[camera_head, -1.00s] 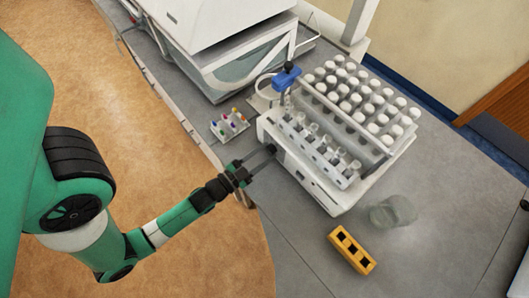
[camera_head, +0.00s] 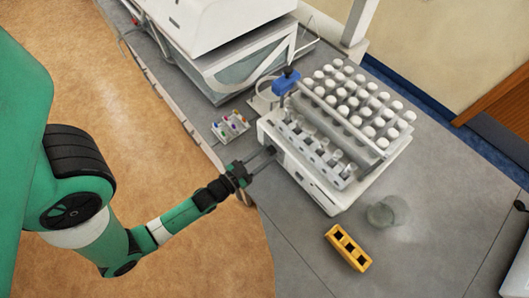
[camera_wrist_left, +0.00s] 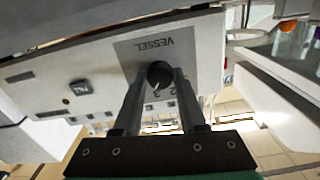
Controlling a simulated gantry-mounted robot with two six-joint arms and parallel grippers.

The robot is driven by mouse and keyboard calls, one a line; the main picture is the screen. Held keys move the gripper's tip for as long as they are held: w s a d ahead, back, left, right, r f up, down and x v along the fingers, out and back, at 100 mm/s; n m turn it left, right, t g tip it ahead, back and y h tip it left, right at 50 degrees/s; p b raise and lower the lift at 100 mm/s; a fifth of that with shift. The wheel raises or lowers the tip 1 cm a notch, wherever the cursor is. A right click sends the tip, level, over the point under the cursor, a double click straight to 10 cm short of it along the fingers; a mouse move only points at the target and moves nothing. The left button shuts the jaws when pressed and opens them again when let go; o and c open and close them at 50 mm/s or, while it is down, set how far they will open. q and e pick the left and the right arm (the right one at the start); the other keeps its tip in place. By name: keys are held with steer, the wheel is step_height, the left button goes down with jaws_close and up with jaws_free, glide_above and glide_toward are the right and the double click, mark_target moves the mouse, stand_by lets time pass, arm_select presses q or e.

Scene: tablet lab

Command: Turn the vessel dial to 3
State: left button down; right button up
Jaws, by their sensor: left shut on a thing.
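The vessel dial (camera_wrist_left: 159,74) is a round black knob with a white mark, on the white front panel under the word VESSEL in the left wrist view. Digits beside it are partly hidden by my fingers. My left gripper (camera_wrist_left: 165,85) is shut on the dial, one finger on each side. In the head view my left gripper (camera_head: 264,160) reaches the front of the white machine (camera_head: 325,196), which carries vessels and white-capped bottles. The dial itself is hidden there. My right gripper is not in view.
A small rack with coloured caps (camera_head: 230,127) stands left of the machine. A yellow block with dark holes (camera_head: 348,248) and a clear beaker (camera_head: 387,212) stand to its right. A square button (camera_wrist_left: 82,87) is on the same panel. Grey bench in front right is clear.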

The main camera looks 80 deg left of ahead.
arm_select(q)
steer(key=shift+n+p, duration=0.4)
steer(key=shift+n, duration=1.1)
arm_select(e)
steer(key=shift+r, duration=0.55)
arm_select(q)
steer(key=shift+c, duration=2.3)
jaws_free()
